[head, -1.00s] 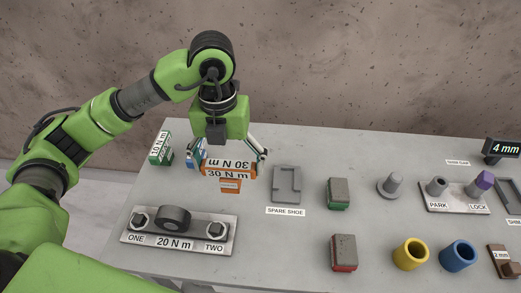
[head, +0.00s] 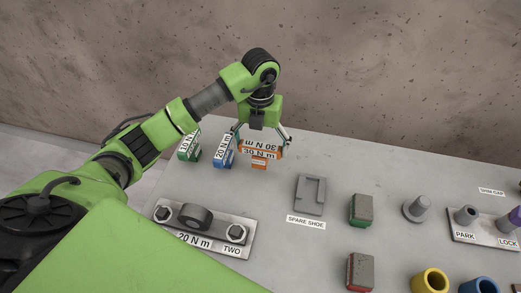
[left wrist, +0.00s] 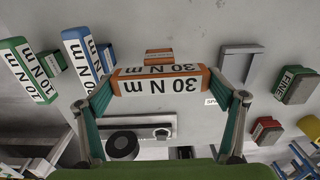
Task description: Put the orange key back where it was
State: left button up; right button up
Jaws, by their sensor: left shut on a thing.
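The orange key (head: 258,153), marked 30 N m, is between the fingers of my left gripper (head: 262,144), near the slab's back edge. The gripper is shut on its two ends. In the left wrist view the key (left wrist: 158,82) spans the gap between the fingers, with a small orange part (left wrist: 158,57) beyond it. My right gripper is not in view.
A grey shoe (head: 311,193) labelled SPARE SHOE lies front right of the key. Green-based (head: 361,211) and red-based (head: 360,272) blocks stand further right. Bare slab surrounds the front of the keys.

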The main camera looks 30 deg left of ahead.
aim_at(260, 153)
pick_arm(q)
jog(key=shift+w+a+f+p, duration=0.15)
jog(key=shift+w+f+p, duration=0.2)
jog(key=shift+f, duration=0.2)
notch_tip(260, 153, down, 2)
jog(key=shift+f+p, duration=0.15)
jog(key=shift+p, duration=0.6)
jog(key=shift+f, duration=0.5)
jog(key=o, duration=1.5)
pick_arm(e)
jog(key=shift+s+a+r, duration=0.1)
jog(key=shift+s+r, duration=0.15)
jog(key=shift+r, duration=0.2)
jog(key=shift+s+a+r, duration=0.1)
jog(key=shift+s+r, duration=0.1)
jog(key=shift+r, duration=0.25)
pick_arm(q)
jog(key=shift+r, duration=0.15)
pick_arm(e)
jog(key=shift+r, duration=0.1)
